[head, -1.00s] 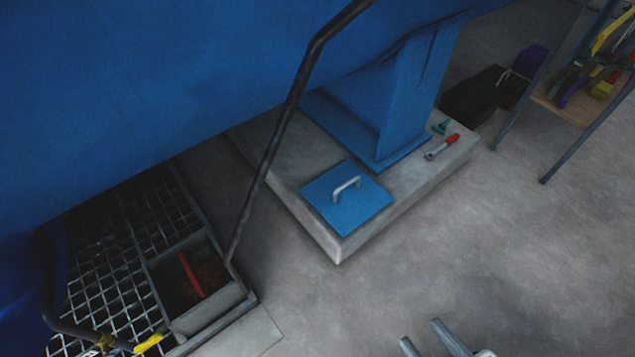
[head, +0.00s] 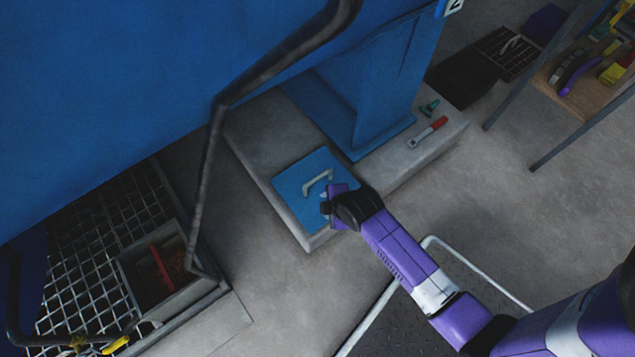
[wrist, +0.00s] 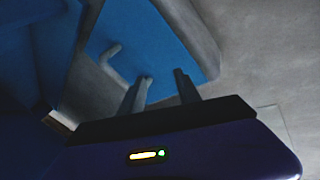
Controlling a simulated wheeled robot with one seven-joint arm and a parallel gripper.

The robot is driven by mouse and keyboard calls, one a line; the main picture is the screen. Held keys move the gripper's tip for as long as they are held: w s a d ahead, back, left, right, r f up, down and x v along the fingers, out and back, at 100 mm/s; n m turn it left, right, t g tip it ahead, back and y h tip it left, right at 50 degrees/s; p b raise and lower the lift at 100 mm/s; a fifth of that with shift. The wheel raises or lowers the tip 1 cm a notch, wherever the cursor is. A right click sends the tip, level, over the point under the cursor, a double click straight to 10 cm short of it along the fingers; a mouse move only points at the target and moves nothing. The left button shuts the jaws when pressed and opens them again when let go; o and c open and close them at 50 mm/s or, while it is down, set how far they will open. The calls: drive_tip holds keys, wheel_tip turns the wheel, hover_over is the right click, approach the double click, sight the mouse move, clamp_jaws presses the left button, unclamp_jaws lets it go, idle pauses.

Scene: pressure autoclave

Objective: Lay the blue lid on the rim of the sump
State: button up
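The blue lid (head: 295,205) is a flat square plate with a pale bar handle (head: 318,181). It lies on the concrete plinth beside the blue support leg. It also shows in the wrist view (wrist: 165,50). My gripper (head: 328,201) is over the lid's right part, close to the handle. In the wrist view my gripper's two fingers (wrist: 160,88) stand apart with nothing clearly between them. The handle (wrist: 112,52) lies left of them, its near end by the left finger. The sump (head: 207,294) is an open rectangular pit at lower left, with a red bar and reddish-brown contents inside.
A dark bent rail (head: 205,185) stands between the lid and the sump. Metal grating (head: 90,250) adjoins the sump. The large blue vessel (head: 150,90) overhangs. A red-handled tool (head: 428,132) lies on the plinth (head: 400,160). A tool table stands upper right. Floor between plinth and sump is clear.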

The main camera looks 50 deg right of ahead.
sight(318, 176)
drive_tip(key=w+d+r+n+g, duration=0.1)
drive_tip(key=w, duration=0.1)
drive_tip(key=w+d+r+n+g+p, duration=0.1)
drive_tip(key=w+d+r+n+g, duration=0.1)
drive_tip(key=w, duration=0.1)
drive_tip(key=w+d+r+n+g+y+p, duration=0.1)
drive_tip(key=w+d, duration=0.1)
drive_tip(key=w, duration=0.1)
drive_tip(key=shift+d+r+n+g, duration=0.2)
drive_tip(key=shift+r+n+g, duration=0.1)
drive_tip(key=shift+n, duration=0.1)
drive_tip(key=shift+w+d+r+n+g, duration=0.1)
drive_tip(key=shift+d+r+n+g, duration=0.1)
drive_tip(key=shift+r+n+g, duration=0.1)
drive_tip(key=f+b, duration=0.2)
drive_tip(key=f, duration=0.2)
drive_tip(key=f+b, duration=0.2)
drive_tip(key=f, duration=0.1)
drive_tip(key=shift+w+a+f+b, duration=0.1)
drive_tip(key=shift+w+f+b, duration=0.1)
drive_tip(key=shift+f+b, duration=0.2)
drive_tip(key=shift+r, duration=0.1)
clamp_jaws()
drive_tip(key=shift+r, duration=0.1)
